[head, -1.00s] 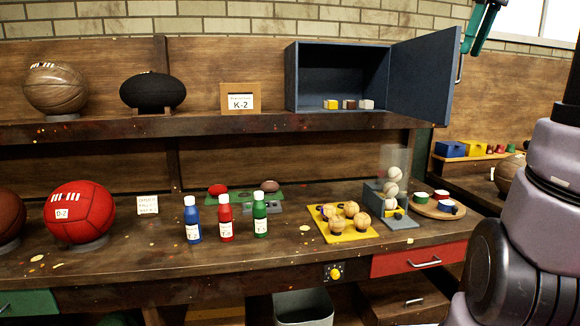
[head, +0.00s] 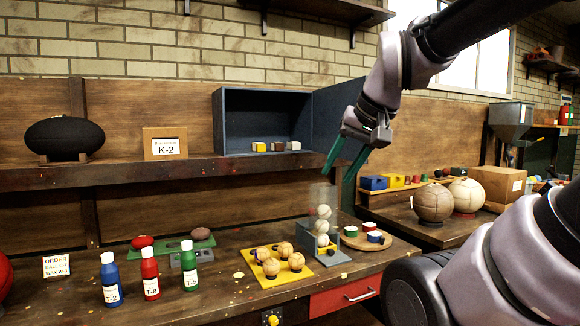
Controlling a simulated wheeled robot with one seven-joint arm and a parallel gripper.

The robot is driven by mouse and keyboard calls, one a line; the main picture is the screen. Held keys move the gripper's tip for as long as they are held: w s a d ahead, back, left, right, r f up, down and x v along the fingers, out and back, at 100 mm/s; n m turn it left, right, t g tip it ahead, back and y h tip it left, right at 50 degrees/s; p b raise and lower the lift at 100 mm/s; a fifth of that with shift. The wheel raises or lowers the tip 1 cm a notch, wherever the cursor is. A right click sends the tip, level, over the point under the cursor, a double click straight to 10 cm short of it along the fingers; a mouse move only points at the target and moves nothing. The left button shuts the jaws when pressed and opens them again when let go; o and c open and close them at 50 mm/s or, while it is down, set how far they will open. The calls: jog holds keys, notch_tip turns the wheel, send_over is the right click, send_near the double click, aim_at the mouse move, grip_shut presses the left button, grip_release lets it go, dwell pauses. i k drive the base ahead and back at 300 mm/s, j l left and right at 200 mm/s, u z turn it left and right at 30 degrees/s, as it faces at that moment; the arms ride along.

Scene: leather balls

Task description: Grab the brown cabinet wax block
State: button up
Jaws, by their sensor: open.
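The brown wax block (head: 277,147) sits on the floor of the open blue-grey cabinet (head: 232,102) on the upper shelf. It stands between a yellow block (head: 259,147) and a white block (head: 294,146). My gripper (head: 337,177) has two green fingers, spread apart with nothing between them. It points down and left, to the right of and lower in the picture than the blocks, in front of the open cabinet door (head: 336,108). My wrist and fingers hide part of the door; the brown block is in plain view.
The upper shelf (head: 150,171) also holds a black oval ball (head: 64,138) and a K-2 box (head: 165,144). Below my gripper are a clear tube of pale balls (head: 322,212) and a yellow tray (head: 270,279) of balls. Several bottles stand left on the bench.

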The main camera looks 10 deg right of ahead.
aim_at(277, 147)
jog(key=i+l+u, duration=0.2)
jog(key=l+u, duration=0.25)
jog(key=l, duration=1.25)
jog(key=l+u, duration=0.4)
jog(key=l, duration=1.25)
jog(key=i+j, duration=0.25)
jog(key=i, duration=0.2)
